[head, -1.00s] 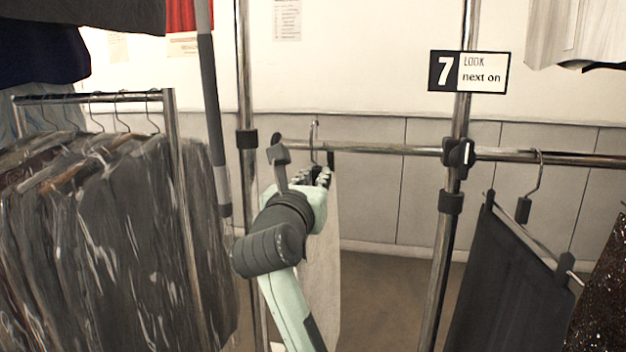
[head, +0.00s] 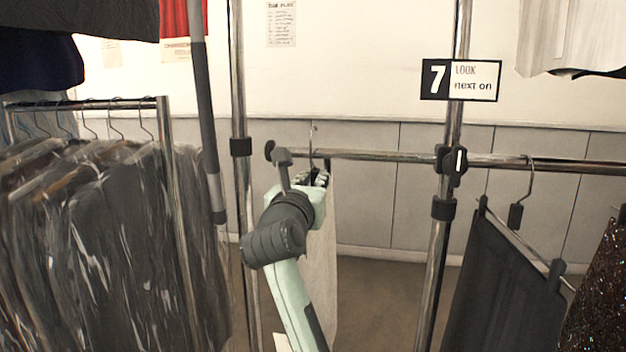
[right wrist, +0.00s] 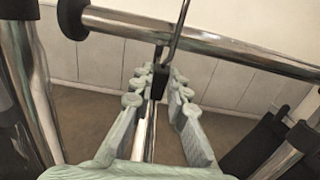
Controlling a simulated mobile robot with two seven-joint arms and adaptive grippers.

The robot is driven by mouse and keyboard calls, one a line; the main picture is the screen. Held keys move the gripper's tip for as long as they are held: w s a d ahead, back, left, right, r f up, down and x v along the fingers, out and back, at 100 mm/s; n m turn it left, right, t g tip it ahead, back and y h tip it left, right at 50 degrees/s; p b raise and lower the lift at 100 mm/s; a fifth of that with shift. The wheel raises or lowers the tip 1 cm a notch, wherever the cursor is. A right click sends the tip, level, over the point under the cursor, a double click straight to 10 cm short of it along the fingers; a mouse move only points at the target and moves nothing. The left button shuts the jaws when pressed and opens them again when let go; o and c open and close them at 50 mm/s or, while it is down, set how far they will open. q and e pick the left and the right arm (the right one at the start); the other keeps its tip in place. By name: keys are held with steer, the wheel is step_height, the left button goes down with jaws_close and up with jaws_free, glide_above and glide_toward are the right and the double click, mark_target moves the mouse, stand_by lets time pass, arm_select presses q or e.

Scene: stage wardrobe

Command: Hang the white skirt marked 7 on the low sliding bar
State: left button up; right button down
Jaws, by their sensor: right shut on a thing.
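The white skirt (head: 322,265) hangs below my right gripper (head: 318,180), partly hidden behind my right arm. In the right wrist view, my gripper (right wrist: 160,92) is shut around the black neck of its hanger (right wrist: 160,80). The hanger's metal hook (head: 313,137) rises above the low sliding bar (head: 385,156) near the bar's left end. In the right wrist view the hook wire crosses in front of the bar (right wrist: 235,52); I cannot tell whether the hook rests on it. My left gripper is not in view.
A sign marked 7 (head: 461,80) is on the upright to the right. A black skirt (head: 505,285) hangs farther right on the bar, beside a sparkly dark garment (head: 597,295). Covered garments (head: 110,240) crowd a rack at left. The bar between skirt and upright is clear.

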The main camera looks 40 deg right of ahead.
stand_by(0.4)
steer(key=shift+f+b, duration=1.3)
steer(key=shift+f, duration=0.35)
steer(key=c, duration=1.7)
jaws_free()
steer(key=shift+r, duration=0.1)
steer(key=shift+o, duration=1.4)
